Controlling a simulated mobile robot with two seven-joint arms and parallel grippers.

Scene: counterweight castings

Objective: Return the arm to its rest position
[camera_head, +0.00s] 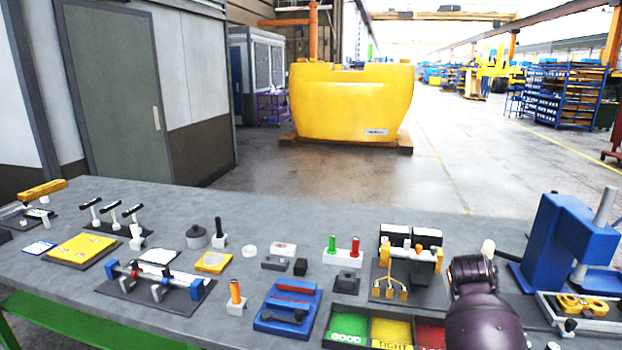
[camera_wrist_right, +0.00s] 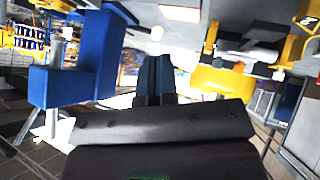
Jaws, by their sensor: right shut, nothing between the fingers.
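My right gripper (camera_wrist_right: 156,76) shows in the right wrist view as two dark fingers side by side, shut with nothing between them. It points out over the scene, clear of the bench objects. In the head view my dark purple right arm comes up from the bottom right, in front of the bench's right part, and its gripper cannot be made out there. My left gripper is in neither view.
The grey bench (camera_head: 120,195) holds many fixtures and parts. A blue press (camera_head: 553,240) stands just right of my right arm. Sorting bins (camera_head: 390,330) lie left of it. A yellow casting (camera_head: 350,100) stands on the floor behind, with open floor around it.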

